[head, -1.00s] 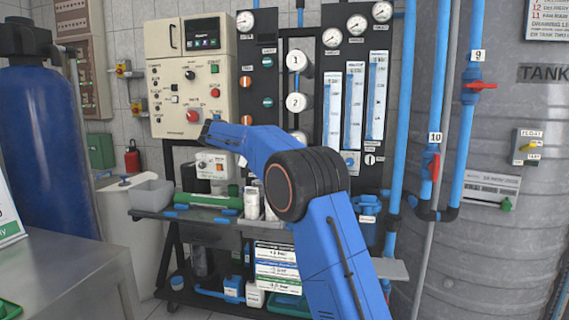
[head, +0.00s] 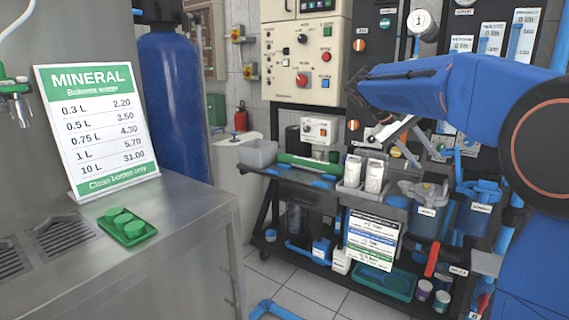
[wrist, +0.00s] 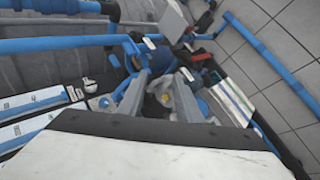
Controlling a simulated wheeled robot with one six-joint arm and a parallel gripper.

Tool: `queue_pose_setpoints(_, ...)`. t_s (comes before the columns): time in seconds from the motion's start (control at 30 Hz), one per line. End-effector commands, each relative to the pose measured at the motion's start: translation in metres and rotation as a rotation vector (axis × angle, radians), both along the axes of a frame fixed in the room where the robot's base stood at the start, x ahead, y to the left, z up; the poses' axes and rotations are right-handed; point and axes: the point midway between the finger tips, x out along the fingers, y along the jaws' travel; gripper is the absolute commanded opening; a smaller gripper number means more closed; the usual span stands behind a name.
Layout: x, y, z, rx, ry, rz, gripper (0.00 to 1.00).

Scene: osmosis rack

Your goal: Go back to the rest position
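My arm (head: 430,85) reaches in from the right in the head view, bent down at its far end. My gripper (head: 398,148) hangs in front of the rack, above the lower shelf and right of two white bottles (head: 365,174). In the wrist view the two grey fingers of my gripper (wrist: 160,108) are spread apart, with nothing seen held between them. A yellowish item shows beyond the gap, not clear enough to name.
A steel counter (head: 190,225) with a price sign (head: 98,125) and a green tray (head: 127,232) stands on the left. The rack's shelf (head: 300,182) holds a grey bin (head: 258,152). Blue pipes (head: 285,310) lie on the floor at the front. Tiled floor (head: 280,268) is free between counter and rack.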

Motion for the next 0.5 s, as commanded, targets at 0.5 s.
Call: queue_pose_setpoints(0.5,-0.152,0.018,-0.065,0.313,-0.067,0.136,0.32)
